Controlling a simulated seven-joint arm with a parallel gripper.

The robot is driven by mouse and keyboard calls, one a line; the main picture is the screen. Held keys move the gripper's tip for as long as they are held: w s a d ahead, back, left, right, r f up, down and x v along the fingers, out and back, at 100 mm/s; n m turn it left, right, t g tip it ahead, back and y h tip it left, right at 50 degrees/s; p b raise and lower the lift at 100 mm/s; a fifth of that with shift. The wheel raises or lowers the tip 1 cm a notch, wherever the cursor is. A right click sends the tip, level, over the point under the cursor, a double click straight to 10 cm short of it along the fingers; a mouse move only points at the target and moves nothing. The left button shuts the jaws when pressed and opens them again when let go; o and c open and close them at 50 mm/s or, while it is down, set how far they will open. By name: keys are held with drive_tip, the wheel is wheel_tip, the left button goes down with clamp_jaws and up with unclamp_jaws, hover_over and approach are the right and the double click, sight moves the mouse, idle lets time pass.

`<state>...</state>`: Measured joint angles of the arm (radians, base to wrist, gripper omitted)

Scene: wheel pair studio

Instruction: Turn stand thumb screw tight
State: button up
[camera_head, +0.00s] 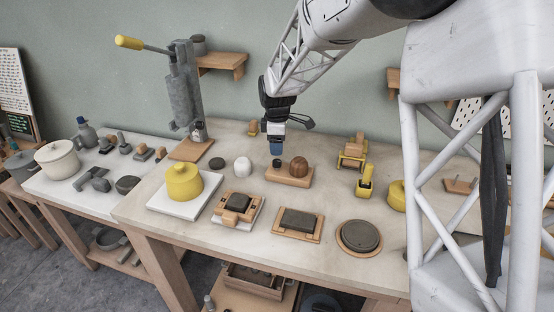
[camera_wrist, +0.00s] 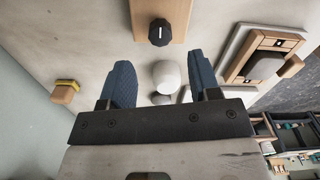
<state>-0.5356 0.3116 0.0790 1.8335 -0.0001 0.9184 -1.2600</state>
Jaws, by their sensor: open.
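The wooden stand (camera_head: 289,176) lies on the table under my gripper, with a round brown ball on its right part. At its left end is a dark faceted thumb screw (camera_head: 277,163). In the wrist view this screw (camera_wrist: 160,32) is black with a white mark, on the wooden strip of the stand (camera_wrist: 172,12). My gripper (camera_head: 276,151) points down just above the screw; it is open and empty. In the wrist view its blue fingers (camera_wrist: 160,58) are spread wide, and the screw shows beyond the tips, not touched. The ball is out of the wrist view.
A white egg-shaped object (camera_head: 242,166) stands left of the stand; it appears between my fingers in the wrist view (camera_wrist: 167,76). A dark disc (camera_head: 217,163) lies farther left.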

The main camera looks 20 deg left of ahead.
sight(277, 161)
drive_tip(key=shift+f, duration=3.1)
drive_tip(key=c, duration=0.9)
